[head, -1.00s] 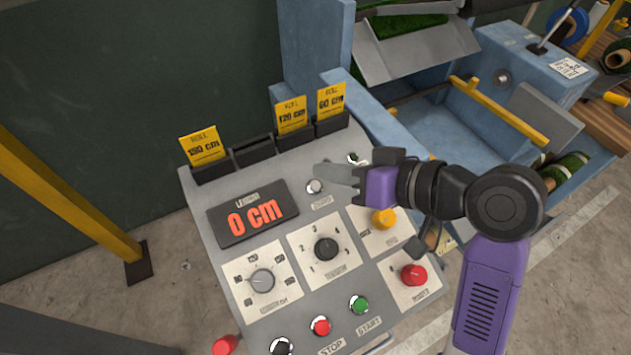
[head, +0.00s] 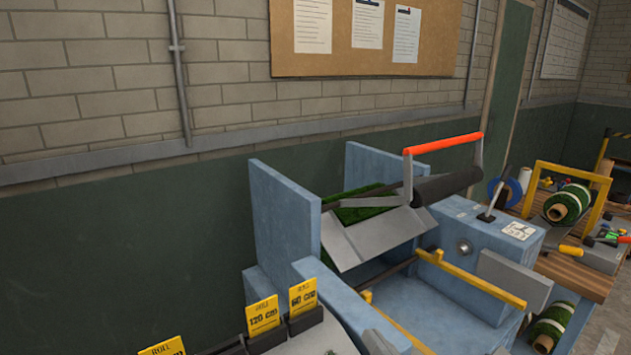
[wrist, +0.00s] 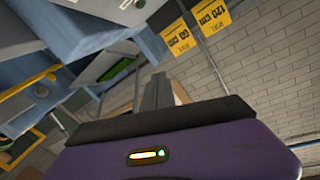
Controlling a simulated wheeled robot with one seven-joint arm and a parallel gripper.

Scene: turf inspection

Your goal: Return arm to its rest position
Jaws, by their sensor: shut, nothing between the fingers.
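My gripper (wrist: 158,92) shows in the wrist view, with its grey fingers together above its dark edge and purple body. I see nothing held between the fingers. In the head view I cannot make out my arm or gripper. The top of the control panel (head: 318,338) shows at the bottom of the head view, with yellow roll cards standing in dark holders. The 120 cm card (head: 262,317) and the 60 cm card (head: 303,296) are readable there. In the wrist view the 120 cm card (wrist: 211,16) and the 60 cm card (wrist: 178,38) appear beyond the fingers.
The blue machine (head: 284,213) stands right of the panel, with an orange-red handle (head: 443,144) over its grey chute. A workbench with a green turf roll (head: 567,204) is at the far right. A notice board (head: 440,40) hangs on the brick wall behind.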

